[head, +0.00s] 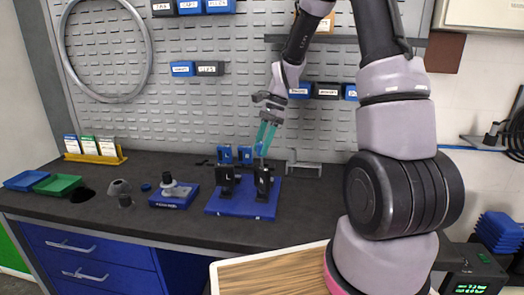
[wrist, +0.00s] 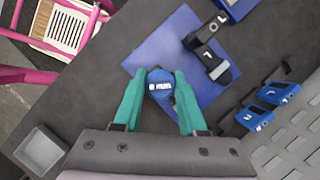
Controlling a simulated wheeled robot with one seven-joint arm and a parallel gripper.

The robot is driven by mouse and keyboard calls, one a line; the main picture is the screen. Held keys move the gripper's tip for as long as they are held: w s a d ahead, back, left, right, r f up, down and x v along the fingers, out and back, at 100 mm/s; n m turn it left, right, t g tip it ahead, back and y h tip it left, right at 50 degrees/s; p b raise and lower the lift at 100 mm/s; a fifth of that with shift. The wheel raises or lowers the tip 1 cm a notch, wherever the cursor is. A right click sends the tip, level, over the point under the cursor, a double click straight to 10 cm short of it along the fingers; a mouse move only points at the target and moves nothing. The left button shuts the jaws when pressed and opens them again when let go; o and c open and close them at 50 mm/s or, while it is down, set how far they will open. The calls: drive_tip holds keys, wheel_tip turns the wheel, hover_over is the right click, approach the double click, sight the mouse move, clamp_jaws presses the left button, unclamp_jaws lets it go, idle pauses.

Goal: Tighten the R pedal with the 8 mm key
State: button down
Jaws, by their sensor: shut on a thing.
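My gripper (head: 266,138) is shut on a round blue key top (wrist: 160,86) with a small white label that I cannot read for certain. The teal fingers grip it from both sides in the wrist view (wrist: 160,98). My gripper is above the right black upright (head: 263,183) on the blue fixture plate (head: 228,209). The left upright (head: 226,181) stands beside it and shows in the wrist view as a black arm marked L (wrist: 208,50). The key's lower end and the R pedal's joint are hidden under the blue top, so I cannot tell whether they touch.
Two blue blocks (head: 224,155) stand behind the fixture, near the pegboard (head: 200,120). A grey tray (head: 303,168) is to the right. A blue stand (head: 175,195) and blue and green trays (head: 57,184) are on the left.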

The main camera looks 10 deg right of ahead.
drive_tip(key=m, duration=0.2)
drive_tip(key=m+t, duration=0.1)
drive_tip(key=m, duration=0.1)
drive_tip(key=shift+s+f+m+t, duration=0.1)
drive_tip(key=shift+f+m+t, duration=0.05)
drive_tip(key=shift+m+t, duration=0.15)
drive_tip(key=shift+s+m+t, duration=0.1)
drive_tip(key=shift+m+t, duration=0.3)
drive_tip(key=shift+m, duration=0.5)
drive_tip(key=m+t, duration=0.1)
drive_tip(key=m, duration=0.3)
drive_tip(key=shift+h, duration=0.4)
drive_tip(key=shift+m, duration=0.3)
drive_tip(key=shift+t, duration=0.3)
drive_tip(key=m+t+h, duration=0.1)
drive_tip(key=m, duration=0.3)
drive_tip(key=shift+a, duration=0.15)
drive_tip(key=shift+m+h, duration=0.4)
drive_tip(key=shift+m, duration=0.8)
drive_tip(key=shift+t, duration=0.3)
